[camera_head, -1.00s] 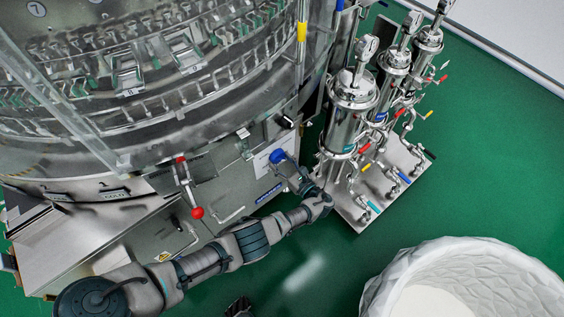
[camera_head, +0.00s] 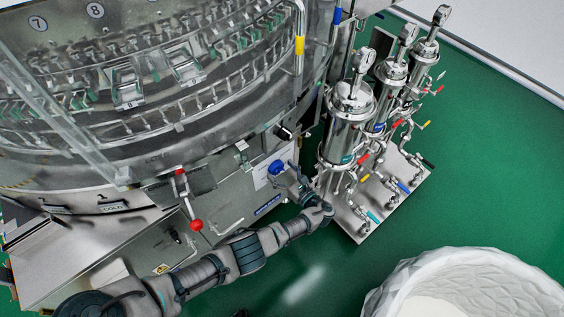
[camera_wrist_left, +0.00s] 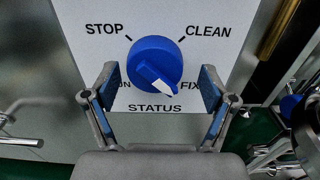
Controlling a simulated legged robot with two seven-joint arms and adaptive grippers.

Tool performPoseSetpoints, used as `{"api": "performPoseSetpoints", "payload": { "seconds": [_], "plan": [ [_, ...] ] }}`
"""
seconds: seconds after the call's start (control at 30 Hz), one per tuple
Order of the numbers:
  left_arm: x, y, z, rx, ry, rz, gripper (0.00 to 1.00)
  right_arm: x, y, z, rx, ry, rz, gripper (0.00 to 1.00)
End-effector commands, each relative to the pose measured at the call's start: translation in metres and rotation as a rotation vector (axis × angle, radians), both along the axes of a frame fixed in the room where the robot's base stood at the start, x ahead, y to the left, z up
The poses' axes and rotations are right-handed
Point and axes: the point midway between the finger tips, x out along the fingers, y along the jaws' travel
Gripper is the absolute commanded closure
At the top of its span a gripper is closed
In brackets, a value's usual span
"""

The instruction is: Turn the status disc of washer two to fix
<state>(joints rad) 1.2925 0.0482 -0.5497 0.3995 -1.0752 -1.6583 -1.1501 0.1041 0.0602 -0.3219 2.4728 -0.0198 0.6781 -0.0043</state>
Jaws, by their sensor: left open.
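The blue status disc (camera_wrist_left: 154,62) is a round knob with a white-tipped pointer on a white label plate in the left wrist view. The pointer is directed down and right, between the words STATUS and FIX. STOP is at upper left and CLEAN at upper right; the lower-left word is partly hidden by a finger. The disc also shows in the head view (camera_head: 275,167) on the washer's front panel. My left gripper (camera_wrist_left: 157,85) is open, one finger on each side of the disc's lower part. In the head view my left gripper (camera_head: 287,181) is at the disc.
The large steel washer (camera_head: 130,150) fills the left. A lever with a red ball (camera_head: 196,225) hangs left of the disc. Steel filter cylinders (camera_head: 349,130) with coloured valves stand close on the right. A white basket (camera_head: 450,262) is at lower right. Green floor is clear between.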

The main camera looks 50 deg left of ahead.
Motion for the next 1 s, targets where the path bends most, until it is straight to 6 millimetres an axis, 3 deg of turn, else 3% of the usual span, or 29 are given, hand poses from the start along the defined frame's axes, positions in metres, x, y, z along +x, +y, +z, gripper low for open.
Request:
{"api": "performPoseSetpoints", "payload": {
  "seconds": [0.23, 0.6, 1.0],
  "plan": [
    [-0.003, 0.001, 0.022, 0.0, -0.003, -0.002, 0.16, 0.001, 0.0, -0.001, -0.001, 0.003, 0.0, 1.0],
    [0.001, 0.001, 0.084, 0.001, -0.003, -0.002, 0.16, 0.001, 0.0, -0.002, -0.001, 0.004, 0.0, 1.0],
    [0.002, 0.001, 0.094, 0.001, 0.0, -0.002, 0.16, 0.002, 0.0, -0.002, -0.001, 0.006, 0.001, 1.0]
  ]
}}
